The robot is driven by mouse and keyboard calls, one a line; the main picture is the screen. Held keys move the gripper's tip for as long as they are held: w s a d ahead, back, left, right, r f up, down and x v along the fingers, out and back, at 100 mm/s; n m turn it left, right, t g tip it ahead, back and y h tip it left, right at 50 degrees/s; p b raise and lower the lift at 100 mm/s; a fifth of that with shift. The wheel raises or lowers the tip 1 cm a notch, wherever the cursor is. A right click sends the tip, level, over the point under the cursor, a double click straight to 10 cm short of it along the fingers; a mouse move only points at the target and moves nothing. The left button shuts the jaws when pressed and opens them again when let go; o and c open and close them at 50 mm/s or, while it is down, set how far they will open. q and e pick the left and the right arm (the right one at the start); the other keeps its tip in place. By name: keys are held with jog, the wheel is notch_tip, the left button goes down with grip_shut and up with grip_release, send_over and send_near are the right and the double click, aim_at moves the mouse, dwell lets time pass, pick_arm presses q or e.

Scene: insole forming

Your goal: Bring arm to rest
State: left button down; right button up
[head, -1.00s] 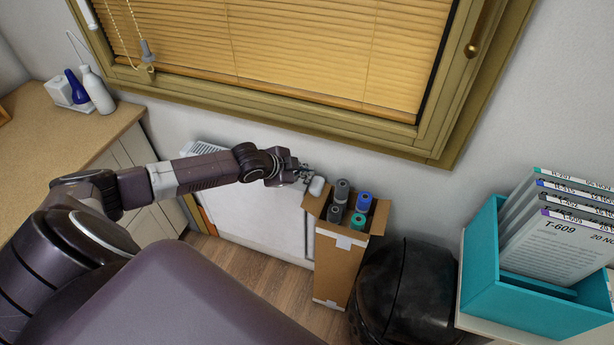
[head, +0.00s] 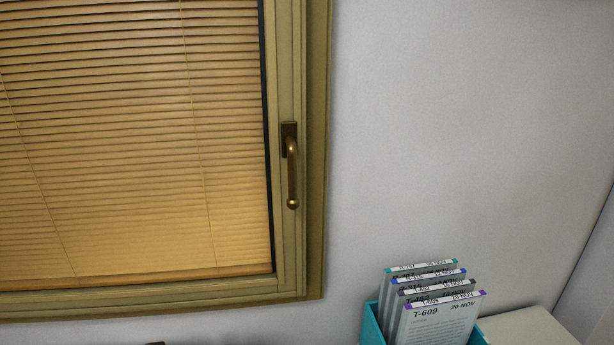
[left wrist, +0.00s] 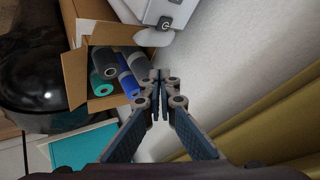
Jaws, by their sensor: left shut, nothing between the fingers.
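My left gripper (left wrist: 160,82) shows in the left wrist view. Its fingertips are together and hold nothing. In that view it is seen in front of the white wall, just right of an open cardboard box (left wrist: 76,80). Grey, teal and blue rolls (left wrist: 103,85) stand in the box. I cannot tell the exact gap between gripper and box. The head view shows neither gripper; only a tiny dark piece shows at its bottom edge.
A black rounded bin (left wrist: 32,60) is beside the box in the wrist view. A teal holder (head: 371,326) with several labelled cards (head: 432,325) stands at the lower right of the head view. The window frame (head: 316,150) has a brass handle (head: 292,175). The wall right of it is bare.

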pick_arm(q)
jog(key=s+d+f+n+g, duration=0.2)
jog(key=s+d+n+g, duration=0.1)
jog(key=s+d, duration=1.35)
jog(key=s+a+r+n+g+y, duration=0.1)
jog(key=s+a+r+n, duration=0.15)
jog(key=s, duration=0.45)
jog(key=s+a+r+n+g+y, duration=0.1)
jog(key=s+n, duration=0.3)
jog(key=s, duration=0.3)
notch_tip(320, 180, down, 29)
jog(key=s+g+b, duration=0.1)
jog(key=b, duration=0.3)
jog(key=s+a+f+g+b, duration=0.1)
jog(key=s+a+f+b, duration=0.2)
jog(key=s+f, duration=1.4)
notch_tip(320, 180, down, 4)
jog(key=shift+s+r+m+g+b, duration=0.2)
jog(key=shift+s+m+g+b, duration=0.15)
jog(key=shift+b, duration=0.1)
